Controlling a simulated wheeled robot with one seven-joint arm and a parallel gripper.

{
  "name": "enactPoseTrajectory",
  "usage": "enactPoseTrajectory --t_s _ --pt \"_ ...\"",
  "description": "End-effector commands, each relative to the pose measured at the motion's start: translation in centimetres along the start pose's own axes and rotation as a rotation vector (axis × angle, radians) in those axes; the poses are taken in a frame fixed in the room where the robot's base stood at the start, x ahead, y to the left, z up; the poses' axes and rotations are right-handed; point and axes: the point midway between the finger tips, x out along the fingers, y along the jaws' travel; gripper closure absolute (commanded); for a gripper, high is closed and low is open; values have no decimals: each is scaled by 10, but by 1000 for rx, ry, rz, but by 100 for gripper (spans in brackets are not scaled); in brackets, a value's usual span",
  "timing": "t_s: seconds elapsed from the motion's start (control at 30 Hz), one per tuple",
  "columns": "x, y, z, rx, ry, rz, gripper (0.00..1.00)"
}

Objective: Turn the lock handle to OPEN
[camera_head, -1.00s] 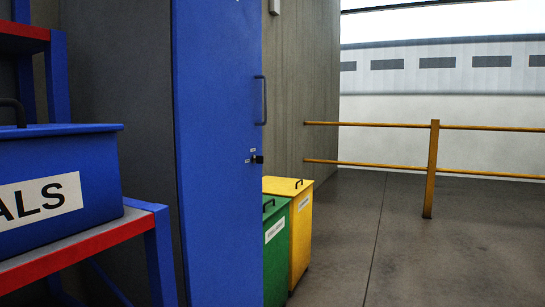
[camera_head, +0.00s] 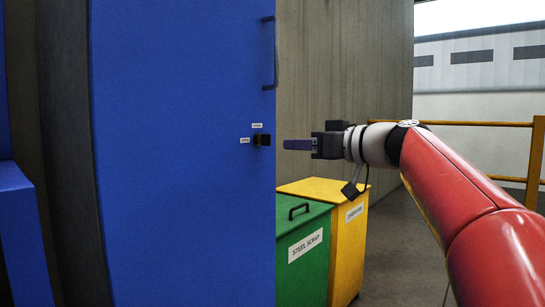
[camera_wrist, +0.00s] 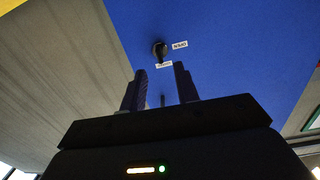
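The dark lock handle (camera_head: 264,140) sits on the tall blue door (camera_head: 180,210), near its right edge. Two small white labels lie beside it, one above (camera_head: 257,125) and one to its left (camera_head: 244,141); their text is too small to read surely. In the wrist view the handle (camera_wrist: 160,49) appears as a round dark knob with a short bar towards the label below it. My gripper (camera_head: 286,144) is just right of the handle in the head view, pointing left. In the wrist view my gripper (camera_wrist: 160,78) has its fingers apart, nothing between them, short of the handle.
A green bin (camera_head: 303,260) marked STEEL SCRAP and a yellow bin (camera_head: 345,235) stand below my gripper. A dark pull handle (camera_head: 270,52) is higher on the door. A yellow railing (camera_head: 480,123) runs behind my arm. A blue rack post (camera_head: 18,235) is at left.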

Motion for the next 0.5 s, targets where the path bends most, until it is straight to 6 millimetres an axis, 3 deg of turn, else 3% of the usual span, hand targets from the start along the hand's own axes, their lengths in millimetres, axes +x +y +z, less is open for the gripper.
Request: enactPoseTrajectory --t_s 0.17,0.5 --pt "14 3 -11 -38 46 -19 69" --pt "66 2 -14 -35 43 -18 69"
